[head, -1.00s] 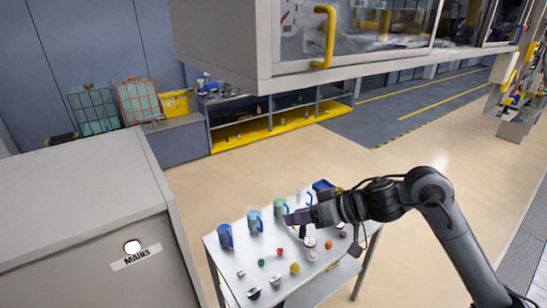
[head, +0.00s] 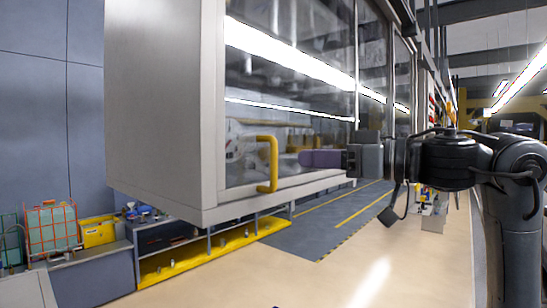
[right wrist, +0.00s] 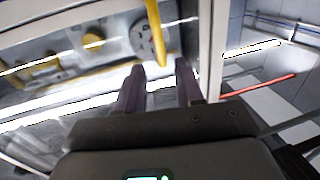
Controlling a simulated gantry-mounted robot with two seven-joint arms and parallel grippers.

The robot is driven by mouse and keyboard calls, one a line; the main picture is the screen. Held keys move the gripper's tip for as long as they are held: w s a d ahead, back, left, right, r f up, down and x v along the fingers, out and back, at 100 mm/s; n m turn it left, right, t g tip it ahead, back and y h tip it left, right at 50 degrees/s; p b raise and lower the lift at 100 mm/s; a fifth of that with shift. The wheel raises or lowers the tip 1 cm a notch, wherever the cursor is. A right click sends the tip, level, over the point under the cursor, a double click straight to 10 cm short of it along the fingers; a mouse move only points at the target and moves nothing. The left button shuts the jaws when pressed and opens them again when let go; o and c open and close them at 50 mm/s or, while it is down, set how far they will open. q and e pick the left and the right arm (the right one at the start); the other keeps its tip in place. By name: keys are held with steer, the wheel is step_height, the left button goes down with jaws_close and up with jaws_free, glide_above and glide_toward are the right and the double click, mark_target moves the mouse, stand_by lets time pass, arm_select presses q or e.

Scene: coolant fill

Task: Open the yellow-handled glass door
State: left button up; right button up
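The yellow handle (head: 273,166) is a bent bar on the lower part of the glass door (head: 330,120) in the head view. The door looks shut in its pale frame. My right gripper (head: 303,158) is level with the handle, a little to its right, fingers pointing at it. In the right wrist view the handle (right wrist: 157,35) comes down from the top edge, and its lower end lies in line with the gap between my fingertips (right wrist: 160,67). The fingers are apart, with nothing gripped.
The grey cabinet body (head: 150,100) stands left of the door. Below is a low shelf with a yellow base (head: 215,245). Red-caged containers (head: 52,228) and a yellow bin (head: 98,232) stand at the lower left. The beige floor (head: 400,265) is clear.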

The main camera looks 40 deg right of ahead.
mark_target(274, 182)
steer(key=shift+p+x, duration=1.35)
steer(key=shift+x, duration=3.15)
jaws_close()
